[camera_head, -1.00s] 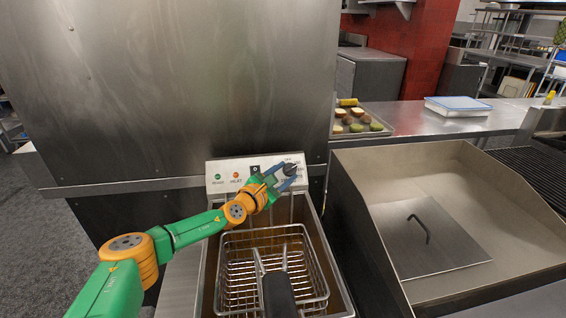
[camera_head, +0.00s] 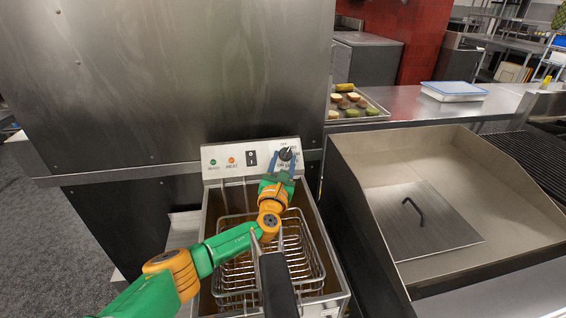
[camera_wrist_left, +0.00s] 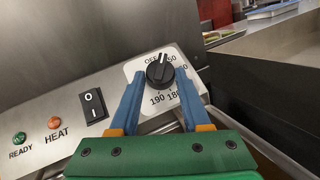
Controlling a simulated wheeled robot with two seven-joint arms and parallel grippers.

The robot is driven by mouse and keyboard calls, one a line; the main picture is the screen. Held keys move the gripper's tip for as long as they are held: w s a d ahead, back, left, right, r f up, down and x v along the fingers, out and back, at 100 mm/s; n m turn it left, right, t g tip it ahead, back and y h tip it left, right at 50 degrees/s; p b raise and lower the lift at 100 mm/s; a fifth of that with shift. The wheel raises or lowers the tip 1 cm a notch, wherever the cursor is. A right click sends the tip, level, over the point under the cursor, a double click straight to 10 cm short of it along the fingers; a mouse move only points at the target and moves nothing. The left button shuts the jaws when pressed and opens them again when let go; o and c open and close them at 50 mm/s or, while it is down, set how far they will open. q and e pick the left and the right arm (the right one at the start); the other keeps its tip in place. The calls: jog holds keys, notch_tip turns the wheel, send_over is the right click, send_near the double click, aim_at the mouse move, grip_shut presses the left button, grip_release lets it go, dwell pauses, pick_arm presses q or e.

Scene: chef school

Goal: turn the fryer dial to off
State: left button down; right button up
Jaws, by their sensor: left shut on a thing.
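The fryer dial (camera_head: 286,154) is a round black knob on a white scale plate at the right of the fryer's control panel (camera_head: 222,161). In the left wrist view the dial (camera_wrist_left: 160,72) shows its raised grip and white mark pointing up, near the gap between OFF and 150; the exact setting is hard to tell. My left gripper (camera_head: 282,160) reaches the dial from below. In the wrist view its blue fingers (camera_wrist_left: 160,80) stand on either side of the dial, shut on it. The lower scale numbers 180 and 190 show between the fingers. My right gripper is not in view.
A black rocker switch (camera_wrist_left: 93,106) and green and orange lamps sit left of the dial. A wire fry basket (camera_head: 235,272) with a black handle (camera_head: 277,285) lies below my arm. A steel basin with a lid (camera_head: 420,228) stands at right. A food tray (camera_head: 372,112) sits behind.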

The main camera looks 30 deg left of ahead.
pick_arm(q)
jog(key=shift+r, duration=0.1)
jog(key=shift+c, duration=1.8)
grip_release()
jog(key=s+p, duration=0.2)
jog(key=p, duration=0.1)
jog(key=shift+d+r, duration=0.2)
jog(key=shift+d, duration=0.2)
jog(key=v, duration=0.1)
jog(key=p+v, duration=0.1)
jog(key=v, duration=0.1)
jog(key=p+v, duration=0.1)
jog(key=v, duration=0.1)
jog(key=shift+f, duration=0.4)
jog(key=shift+w+a, duration=0.1)
jog(key=shift+w, duration=0.05)
